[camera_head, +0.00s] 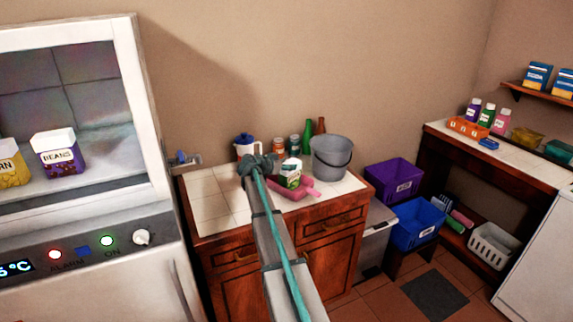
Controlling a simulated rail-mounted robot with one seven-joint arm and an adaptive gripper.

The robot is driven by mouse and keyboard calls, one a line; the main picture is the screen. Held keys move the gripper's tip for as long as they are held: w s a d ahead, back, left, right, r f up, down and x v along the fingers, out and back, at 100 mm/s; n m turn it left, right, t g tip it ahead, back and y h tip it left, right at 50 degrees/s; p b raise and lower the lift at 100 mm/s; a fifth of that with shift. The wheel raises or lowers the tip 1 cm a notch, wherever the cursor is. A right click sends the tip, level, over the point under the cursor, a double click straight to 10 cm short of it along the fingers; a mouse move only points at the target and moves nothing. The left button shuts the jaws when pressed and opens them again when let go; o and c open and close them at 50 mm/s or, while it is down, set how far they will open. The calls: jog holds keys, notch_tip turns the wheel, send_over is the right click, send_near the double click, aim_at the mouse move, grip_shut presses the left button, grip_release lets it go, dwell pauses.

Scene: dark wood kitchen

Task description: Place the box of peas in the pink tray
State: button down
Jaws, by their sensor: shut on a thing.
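The box of peas (291,175), white on top with a green front, is upright at the counter, over or in the left part of the pink tray (307,190). I cannot tell whether it touches the tray's floor. My arm reaches up from the bottom of the view, and my gripper (271,165) is at the box's left side, shut on it. The fingertips are small and partly hidden. The arm covers the tray's left end.
A grey bucket (331,157) stands close behind and right of the tray. Behind my gripper are a blue-lidded pot (244,145), small jars (279,147) and bottles (308,134). The tiled counter (208,205) is clear on the left.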

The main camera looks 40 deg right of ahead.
jog(key=c, duration=0.9)
grip_release()
jog(key=shift+f, duration=0.1)
jog(key=o, duration=0.5)
jog(key=shift+c, duration=0.2)
jog(key=shift+r, duration=0.25)
jog(key=b+v, duration=0.3)
jog(key=v, duration=0.9)
jog(key=shift+b, duration=0.3)
